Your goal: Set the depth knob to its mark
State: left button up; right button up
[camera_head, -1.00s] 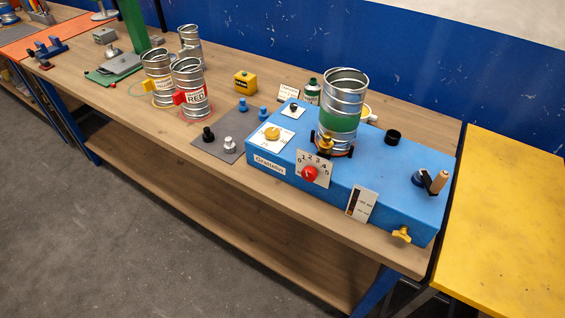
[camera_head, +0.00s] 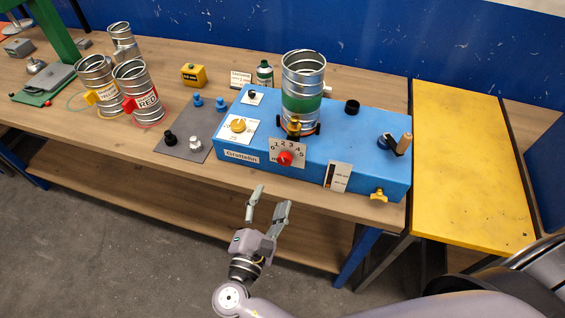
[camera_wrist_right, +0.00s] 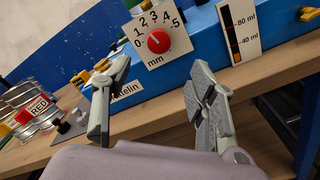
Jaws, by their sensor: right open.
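The depth knob is a red knob (camera_head: 285,158) on a white dial plate (camera_head: 274,146) numbered 0 to 5, on the front of the blue machine (camera_head: 350,140). In the right wrist view the red knob (camera_wrist_right: 158,41) sits ahead, above the gap between my fingers, and the plate reads "mm". I cannot make out a separate mark on the dial. My right gripper (camera_head: 272,197) is open and empty, in front of the bench edge, below and apart from the knob. It also shows in the right wrist view (camera_wrist_right: 160,85). My left gripper is not in view.
A metal duct with a green band (camera_head: 301,103) stands on the machine. A yellow knob (camera_head: 238,125), a gauge plate (camera_head: 338,176), a yellow valve (camera_head: 379,195) and a crank (camera_head: 404,144) are nearby. Labelled ducts (camera_head: 140,95) stand left. A yellow table (camera_head: 465,160) is at right.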

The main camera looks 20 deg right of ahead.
aim_at(284, 162)
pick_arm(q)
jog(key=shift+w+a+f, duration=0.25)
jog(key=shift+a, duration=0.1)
pick_arm(e)
jog(key=x, duration=1.1)
jog(key=shift+w+d, duration=0.15)
jog(key=shift+w, duration=0.15)
jog(key=shift+c, duration=0.3)
jog(key=shift+f, duration=0.1)
jog(key=c, duration=1.1)
jog(key=m+b, duration=0.1)
jog(key=b, duration=0.1)
jog(key=m+b, duration=0.1)
jog(key=b, duration=0.1)
jog(key=shift+f+m, duration=0.25)
jog(key=shift+m, duration=0.15)
jog(key=shift+m+b, duration=1)
jog(key=shift+b, duration=0.25)
pick_arm(q)
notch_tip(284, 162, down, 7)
jog(key=b, duration=0.1)
pick_arm(e)
jog(key=shift+r+m, duration=0.2)
jog(key=shift+m, duration=0.4)
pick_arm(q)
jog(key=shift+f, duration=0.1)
